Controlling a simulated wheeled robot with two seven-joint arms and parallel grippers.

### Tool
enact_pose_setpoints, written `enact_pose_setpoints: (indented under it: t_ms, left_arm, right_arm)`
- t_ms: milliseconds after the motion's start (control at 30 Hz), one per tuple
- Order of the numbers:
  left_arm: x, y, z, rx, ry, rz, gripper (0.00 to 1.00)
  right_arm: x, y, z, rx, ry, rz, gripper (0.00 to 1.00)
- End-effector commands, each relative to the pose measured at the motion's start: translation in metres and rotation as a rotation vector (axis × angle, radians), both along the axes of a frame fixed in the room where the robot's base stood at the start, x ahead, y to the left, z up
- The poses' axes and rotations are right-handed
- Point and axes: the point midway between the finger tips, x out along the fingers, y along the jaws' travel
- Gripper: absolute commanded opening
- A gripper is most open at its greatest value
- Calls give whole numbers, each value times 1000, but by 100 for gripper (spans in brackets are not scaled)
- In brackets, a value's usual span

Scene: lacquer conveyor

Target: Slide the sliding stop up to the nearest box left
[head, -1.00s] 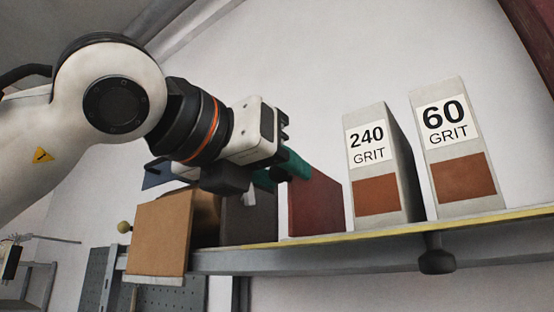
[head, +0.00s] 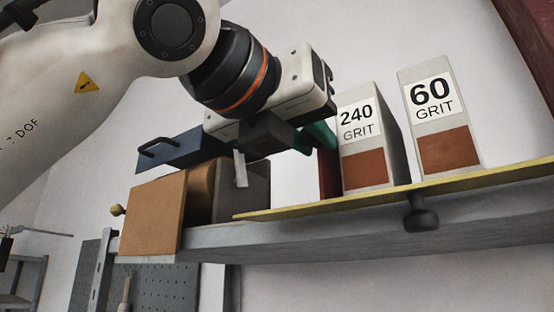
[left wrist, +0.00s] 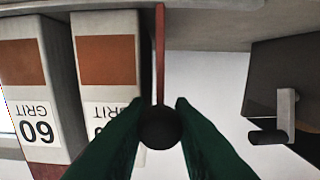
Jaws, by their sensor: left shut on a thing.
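The sliding stop is a dark red upright plate, seen in the head view (head: 328,176) and edge-on in the left wrist view (left wrist: 160,50). It stands close beside the left face of the 240 grit box (head: 365,165); the left wrist view shows at most a narrow gap to that box (left wrist: 103,62), and contact cannot be told. My left gripper (left wrist: 160,112) has its green fingers shut on the stop's round black knob (left wrist: 159,130). In the head view the left gripper (head: 318,138) partly hides the stop. My right gripper is out of view.
The 60 grit box (head: 440,120) stands right of the 240 box on the yellow-edged shelf (head: 300,210). A tan block (head: 152,215), a dark grey block (head: 257,195) and a blue handled piece (head: 185,147) are at left. The shelf between grey block and stop is clear.

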Motion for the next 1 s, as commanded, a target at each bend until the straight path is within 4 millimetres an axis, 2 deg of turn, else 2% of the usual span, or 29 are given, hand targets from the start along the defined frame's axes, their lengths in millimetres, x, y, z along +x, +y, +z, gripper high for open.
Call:
enact_pose_setpoints:
  t_ms: [100, 367, 400, 500, 800, 1000]
  left_arm:
    - [-6, -7, 0, 3, -3, -2, 0]
    - [-5, -6, 1, 1, -2, 0, 0]
    - [-5, -6, 1, 1, -2, 0, 28]
    - [-5, -6, 1, 1, -2, 0, 40]
    - [-7, -5, 0, 2, -1, 1, 40]
    - [-29, 11, -3, 0, -5, 1, 40]
  right_arm:
    - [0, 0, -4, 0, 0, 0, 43]
    - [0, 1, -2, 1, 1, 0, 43]
    - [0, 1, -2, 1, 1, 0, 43]
    - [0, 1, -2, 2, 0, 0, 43]
    - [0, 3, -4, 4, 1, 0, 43]
    - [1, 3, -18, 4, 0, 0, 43]
